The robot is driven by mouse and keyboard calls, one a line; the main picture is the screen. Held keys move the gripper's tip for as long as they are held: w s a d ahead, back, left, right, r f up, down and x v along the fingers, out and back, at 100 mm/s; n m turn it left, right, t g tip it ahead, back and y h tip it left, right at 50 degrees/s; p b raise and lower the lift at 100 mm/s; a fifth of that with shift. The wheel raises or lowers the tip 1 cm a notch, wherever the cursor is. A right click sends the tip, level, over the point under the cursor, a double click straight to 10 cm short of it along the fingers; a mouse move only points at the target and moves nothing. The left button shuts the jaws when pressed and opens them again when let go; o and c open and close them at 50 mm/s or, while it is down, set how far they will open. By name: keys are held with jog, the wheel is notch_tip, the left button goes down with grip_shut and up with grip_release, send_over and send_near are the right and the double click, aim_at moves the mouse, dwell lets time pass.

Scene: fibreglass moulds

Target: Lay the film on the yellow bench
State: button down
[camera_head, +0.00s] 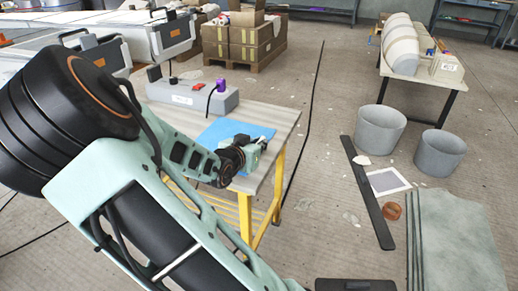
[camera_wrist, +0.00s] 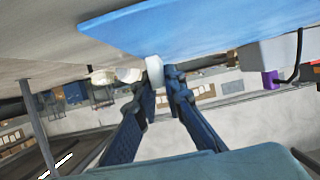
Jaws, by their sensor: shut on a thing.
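The film appears to be the blue sheet (camera_head: 234,133), lying flat over the top of the bench (camera_head: 278,115) with yellow legs. My gripper (camera_head: 252,150) is low at the bench's right part, by the sheet's near edge. In the wrist view, which looks upside down, my gripper (camera_wrist: 160,90) is shut on a small white piece (camera_wrist: 154,70) at the edge of the blue film (camera_wrist: 200,28). The white piece seems joined to the film. Part of the film is hidden behind my arm in the head view.
A grey block (camera_head: 190,94) with a purple item (camera_head: 221,85) stands at the bench's back. Two grey tubs (camera_head: 380,128), a dark bar (camera_head: 368,195) and a white sheet (camera_head: 388,181) are on the floor to the right. The floor right beside the bench is mostly clear.

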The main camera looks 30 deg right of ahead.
jog(key=shift+f, duration=0.1)
jog(key=c, duration=2)
grip_release()
